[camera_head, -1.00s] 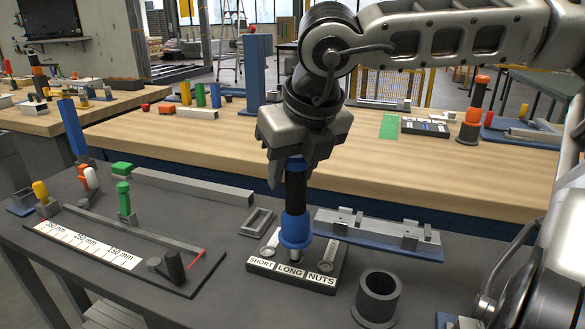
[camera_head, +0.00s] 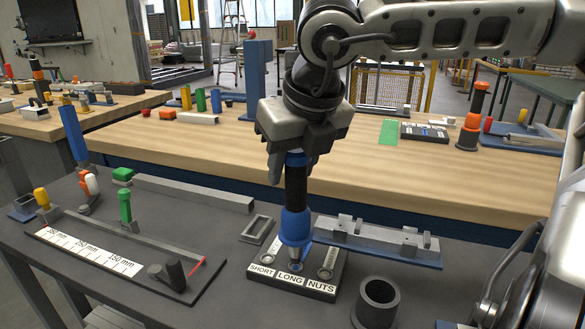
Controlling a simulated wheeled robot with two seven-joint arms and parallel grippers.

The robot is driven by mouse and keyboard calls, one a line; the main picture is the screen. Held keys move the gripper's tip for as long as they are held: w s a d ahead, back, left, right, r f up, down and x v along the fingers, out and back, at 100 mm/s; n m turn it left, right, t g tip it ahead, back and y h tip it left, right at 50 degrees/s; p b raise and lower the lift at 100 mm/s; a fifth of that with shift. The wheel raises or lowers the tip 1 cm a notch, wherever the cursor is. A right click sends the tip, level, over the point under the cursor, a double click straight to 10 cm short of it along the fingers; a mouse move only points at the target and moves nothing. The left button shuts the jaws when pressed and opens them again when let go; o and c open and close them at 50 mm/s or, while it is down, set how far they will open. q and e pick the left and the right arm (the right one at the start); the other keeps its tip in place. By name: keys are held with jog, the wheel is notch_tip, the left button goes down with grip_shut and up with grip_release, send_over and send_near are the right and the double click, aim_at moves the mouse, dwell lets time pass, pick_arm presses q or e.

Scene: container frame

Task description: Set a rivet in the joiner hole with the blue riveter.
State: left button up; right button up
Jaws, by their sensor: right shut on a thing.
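My right gripper (camera_head: 293,165) is shut on the blue riveter (camera_head: 295,225), a tool with a black grip and a blue lower body. The riveter is upright, with its nose at the LONG compartment of the labelled rivet tray (camera_head: 262,275). Whether the nose touches a rivet is too small to tell. The grey joiner part with upright brackets (camera_head: 378,236) lies on a blue base just right of the riveter. I cannot make out the joiner hole. My left gripper is not in view.
A dark hollow cylinder (camera_head: 377,300) stands right of the tray. A measuring jig with a ruler strip (camera_head: 95,250) lies at the left, with green- and yellow-handled tools behind it. A small grey frame (camera_head: 257,229) lies left of the riveter. A wooden table (camera_head: 400,165) is behind.

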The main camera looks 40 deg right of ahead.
jog(key=shift+r+p, duration=1.2)
jog(key=shift+r, duration=1.25)
